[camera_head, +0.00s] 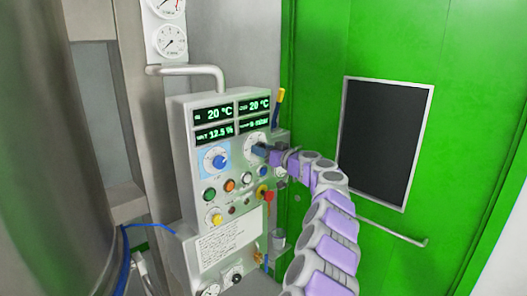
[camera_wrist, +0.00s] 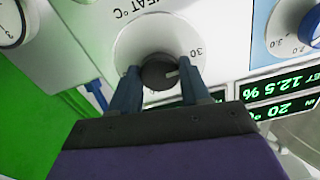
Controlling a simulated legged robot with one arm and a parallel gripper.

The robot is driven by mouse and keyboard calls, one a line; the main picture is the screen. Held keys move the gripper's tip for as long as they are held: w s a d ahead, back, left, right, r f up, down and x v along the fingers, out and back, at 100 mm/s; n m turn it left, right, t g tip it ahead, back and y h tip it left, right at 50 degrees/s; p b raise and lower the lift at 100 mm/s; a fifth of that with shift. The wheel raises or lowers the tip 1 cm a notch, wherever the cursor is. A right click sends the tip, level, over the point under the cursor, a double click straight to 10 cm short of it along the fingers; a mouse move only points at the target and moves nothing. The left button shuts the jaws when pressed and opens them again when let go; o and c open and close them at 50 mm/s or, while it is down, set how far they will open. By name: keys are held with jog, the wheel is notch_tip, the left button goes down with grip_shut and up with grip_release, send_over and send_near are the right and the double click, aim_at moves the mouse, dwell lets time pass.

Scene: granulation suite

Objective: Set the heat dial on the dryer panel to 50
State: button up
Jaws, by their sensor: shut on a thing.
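The dryer panel (camera_head: 190,130) is a pale grey box with green displays. Its heat dial (camera_head: 252,138) is a round white plate on the upper right, partly hidden by my gripper (camera_head: 262,150). In the wrist view the heat dial (camera_wrist: 128,43) has a black knob (camera_wrist: 157,72) and the label "HEAT °C" above. A pale pointer mark on the knob points right, just below the printed 30; the exact setting cannot be read. Other scale numbers are hidden or unclear. My gripper (camera_wrist: 160,71) is shut on the knob, one finger on each side.
A blue-knobbed dial (camera_head: 219,161) is left of the heat dial. Several coloured buttons and a red emergency knob (camera_head: 266,196) sit below my gripper. The displays (camera_head: 214,114) read 20 °C and 12.5 %. A green door (camera_head: 450,120) stands right, a metal vessel (camera_head: 45,160) left.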

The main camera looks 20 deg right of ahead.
jog(key=c, duration=0.4)
jog(key=shift+o, duration=0.2)
jog(key=shift+m, duration=0.4)
jog(key=m+p, duration=0.4)
jog(key=m, duration=0.3)
jog(key=m+p, duration=0.4)
jog(key=m, duration=0.4)
jog(key=m+p, duration=0.4)
jog(key=m, duration=0.4)
jog(key=shift+f, duration=0.35)
